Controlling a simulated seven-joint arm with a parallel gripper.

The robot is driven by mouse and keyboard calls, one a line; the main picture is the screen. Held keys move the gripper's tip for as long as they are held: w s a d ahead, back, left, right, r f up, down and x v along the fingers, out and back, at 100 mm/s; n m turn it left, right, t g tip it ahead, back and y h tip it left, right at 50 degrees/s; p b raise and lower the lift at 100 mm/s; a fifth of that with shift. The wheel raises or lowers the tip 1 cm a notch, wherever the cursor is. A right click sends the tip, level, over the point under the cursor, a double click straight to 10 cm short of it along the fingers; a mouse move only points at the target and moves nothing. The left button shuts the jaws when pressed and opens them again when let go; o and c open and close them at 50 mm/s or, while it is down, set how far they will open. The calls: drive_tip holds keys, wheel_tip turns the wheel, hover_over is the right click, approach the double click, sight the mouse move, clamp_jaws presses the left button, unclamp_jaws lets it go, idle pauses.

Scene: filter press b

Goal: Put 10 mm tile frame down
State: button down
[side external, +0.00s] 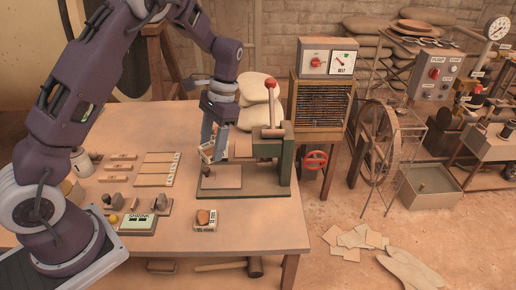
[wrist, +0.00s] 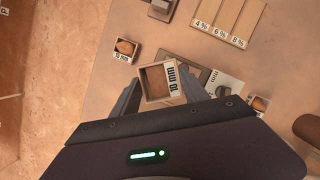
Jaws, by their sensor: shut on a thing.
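The tile frame marked "10 mm" (wrist: 155,82) is a small square wooden-looking frame with a brown inside and a white label on one side. My gripper (wrist: 162,88) is shut on it, one finger on each side. In the side view my gripper (side external: 210,142) holds the frame (side external: 206,154), tilted, above the left part of the press base. The frame is beside the press (side external: 285,155), and part of it is hidden behind the finger there. I cannot tell whether it touches anything below.
A labelled box with a round brown piece (side external: 205,218) sits near the bench's front edge. Grey-handled pieces and a scale (side external: 138,222) stand left of it. Pale strips (side external: 157,170) lie behind. The press lever has a red knob (side external: 270,83). Bare bench (side external: 250,225) lies at the front right.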

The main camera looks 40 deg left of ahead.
drive_tip(key=s+d+r+n, duration=0.1)
drive_tip(key=s+d+n, duration=0.15)
drive_tip(key=d, duration=0.25)
drive_tip(key=n+t+h, duration=0.3)
drive_tip(key=n+t, duration=0.3)
drive_tip(key=n, duration=2)
hover_over(248, 151)
wheel_tip(248, 151, down, 4)
drive_tip(key=shift+n, duration=0.25)
wheel_tip(248, 151, down, 10)
drive_tip(key=shift+d+r, duration=0.1)
drive_tip(key=c, duration=0.6)
unclamp_jaws()
